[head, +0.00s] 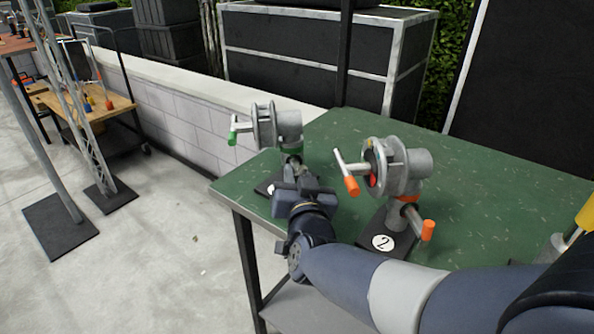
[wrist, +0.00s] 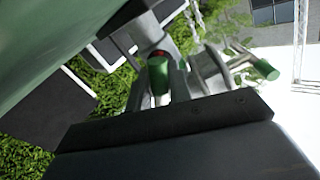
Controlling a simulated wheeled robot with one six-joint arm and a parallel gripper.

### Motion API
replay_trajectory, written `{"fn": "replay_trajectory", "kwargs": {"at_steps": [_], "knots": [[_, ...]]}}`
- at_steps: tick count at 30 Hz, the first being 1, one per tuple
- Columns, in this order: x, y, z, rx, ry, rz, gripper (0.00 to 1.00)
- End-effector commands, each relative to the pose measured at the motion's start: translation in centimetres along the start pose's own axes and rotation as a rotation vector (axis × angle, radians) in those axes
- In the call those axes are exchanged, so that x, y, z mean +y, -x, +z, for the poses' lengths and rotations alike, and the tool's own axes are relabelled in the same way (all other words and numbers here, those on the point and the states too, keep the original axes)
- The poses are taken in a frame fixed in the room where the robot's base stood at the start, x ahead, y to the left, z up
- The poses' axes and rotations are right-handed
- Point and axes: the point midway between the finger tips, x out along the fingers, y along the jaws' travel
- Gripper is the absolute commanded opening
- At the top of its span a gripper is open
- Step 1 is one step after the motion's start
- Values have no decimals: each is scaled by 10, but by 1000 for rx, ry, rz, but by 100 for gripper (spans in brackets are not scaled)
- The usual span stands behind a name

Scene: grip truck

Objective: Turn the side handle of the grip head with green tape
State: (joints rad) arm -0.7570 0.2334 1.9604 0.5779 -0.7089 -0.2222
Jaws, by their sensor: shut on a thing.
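The grip head with green tape (head: 264,128) stands upright on the green table, on a dark base with a partly hidden white label. Its green tape band (head: 291,151) is on the post. A green-tipped cross handle (head: 233,135) sticks out left; its green tip (wrist: 265,69) shows at right in the wrist view. The side handle's green end (wrist: 158,76) is between the fingers in the wrist view. My gripper (head: 294,170) is shut on this side handle, low on the near side of the head. My gripper hides most of the handle in the head view.
A second grip head (head: 405,172) with orange tape and orange handle tips stands close on the right, on a base marked 2. My arm passes in front of it. The table (head: 480,185) is clear behind it. A low wall and black cases stand beyond.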

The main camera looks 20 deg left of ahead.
Motion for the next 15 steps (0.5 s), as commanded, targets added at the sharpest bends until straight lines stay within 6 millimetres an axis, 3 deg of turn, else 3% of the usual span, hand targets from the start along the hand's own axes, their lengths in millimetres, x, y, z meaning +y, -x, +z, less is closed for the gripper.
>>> {"fn": "replay_trajectory", "kwargs": {"at_steps": [15], "knots": [[1, 0, 0, 0, 87, 2, 0]]}}
